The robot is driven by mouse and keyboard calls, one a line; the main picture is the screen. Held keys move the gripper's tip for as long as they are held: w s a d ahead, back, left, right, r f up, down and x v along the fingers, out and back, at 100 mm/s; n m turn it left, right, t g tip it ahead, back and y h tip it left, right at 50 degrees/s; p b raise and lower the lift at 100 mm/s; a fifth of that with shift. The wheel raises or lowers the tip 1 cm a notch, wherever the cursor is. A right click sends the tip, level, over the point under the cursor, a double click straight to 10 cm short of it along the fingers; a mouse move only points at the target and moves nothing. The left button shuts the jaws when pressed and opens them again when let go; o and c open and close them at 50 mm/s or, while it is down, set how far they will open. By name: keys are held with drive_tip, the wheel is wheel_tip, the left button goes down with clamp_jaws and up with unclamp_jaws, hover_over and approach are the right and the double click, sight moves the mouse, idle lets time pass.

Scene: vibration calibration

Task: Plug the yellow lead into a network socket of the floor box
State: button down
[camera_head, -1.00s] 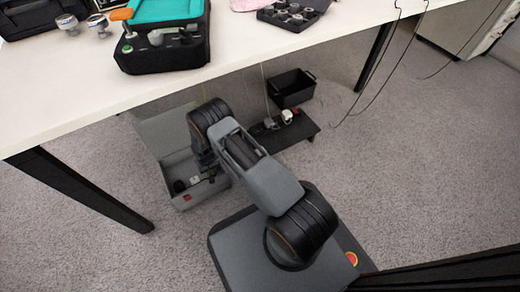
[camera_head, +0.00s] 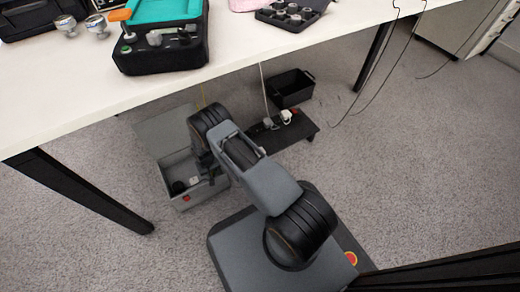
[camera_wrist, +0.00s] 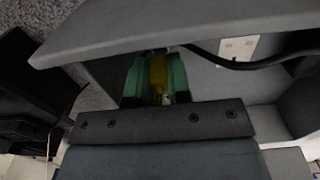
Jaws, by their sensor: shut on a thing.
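The floor box (camera_head: 180,203) is an open grey box on the carpet under the table, with its lid (camera_head: 165,127) raised at the back. In the wrist view its grey wall (camera_wrist: 200,25) crosses the top, and a white socket plate (camera_wrist: 238,48) shows inside at the right. My gripper (camera_wrist: 156,72) has green fingers shut on the yellow plug of the yellow lead (camera_wrist: 158,75). The plug's tip is at the box wall's edge, and I cannot tell whether it touches a socket.
A black cable (camera_wrist: 255,63) runs across the box inside near the socket plate. A dark low shelf with a power strip (camera_head: 285,120) and a black bin (camera_head: 291,88) stand right of the box. The table (camera_head: 60,95) overhangs above; its leg (camera_head: 80,190) stands left.

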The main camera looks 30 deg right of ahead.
drive_tip(key=shift+f, duration=0.9)
idle(3.2)
drive_tip(key=c, duration=1)
unclamp_jaws()
drive_tip(key=shift+r, duration=0.1)
drive_tip(key=shift+r+p, duration=1.65)
drive_tip(key=shift+r, duration=0.8)
